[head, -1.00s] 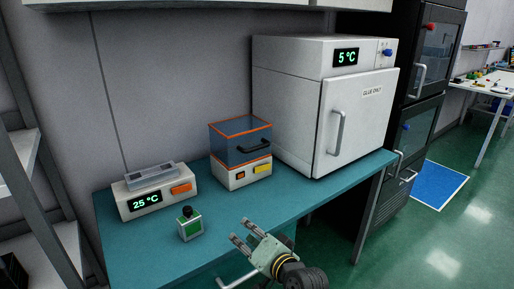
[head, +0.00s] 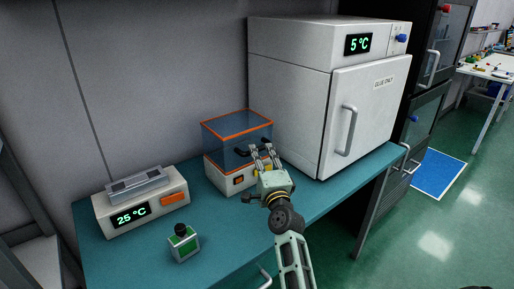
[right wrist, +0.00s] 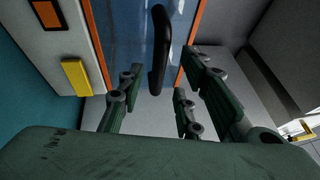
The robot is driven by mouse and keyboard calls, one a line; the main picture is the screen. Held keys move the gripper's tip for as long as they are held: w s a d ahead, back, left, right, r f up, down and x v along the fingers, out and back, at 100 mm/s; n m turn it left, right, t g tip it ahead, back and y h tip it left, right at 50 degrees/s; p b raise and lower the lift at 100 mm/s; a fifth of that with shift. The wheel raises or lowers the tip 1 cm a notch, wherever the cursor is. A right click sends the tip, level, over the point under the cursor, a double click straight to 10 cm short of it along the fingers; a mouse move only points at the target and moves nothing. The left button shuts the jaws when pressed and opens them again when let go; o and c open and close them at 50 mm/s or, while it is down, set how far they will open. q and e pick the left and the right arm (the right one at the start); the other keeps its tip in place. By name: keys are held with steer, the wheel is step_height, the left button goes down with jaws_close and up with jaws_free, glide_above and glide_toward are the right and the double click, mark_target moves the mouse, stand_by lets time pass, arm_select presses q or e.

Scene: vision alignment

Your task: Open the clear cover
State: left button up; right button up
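The clear cover (head: 226,138) is a bluish see-through box with orange edges. It sits closed on a white base (head: 221,176) on the teal bench. A black handle is on its front; in the right wrist view the handle (right wrist: 160,50) stands between the spread fingers. My right gripper (head: 264,153) is open in front of the cover, its fingertips close to the handle. I cannot tell whether the fingers touch it. In the right wrist view the right gripper (right wrist: 155,100) shows a clear gap around the handle. My left gripper is not in view.
A white "GLUE ONLY" cabinet (head: 285,95) stands close to the right of the cover. A device reading 25 °C (head: 150,213) and a small green-and-white box with a black knob (head: 184,246) stand to the left. The teal bench's front (head: 235,235) is clear.

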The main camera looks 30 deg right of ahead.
mark_target(258, 150)
steer(key=x, duration=0.3)
steer(key=shift+w+d+f, duration=0.1)
steer(key=shift+w, duration=0.2)
steer(key=shift+w+d, duration=0.1)
steer(key=shift+w, duration=0.1)
jaws_close()
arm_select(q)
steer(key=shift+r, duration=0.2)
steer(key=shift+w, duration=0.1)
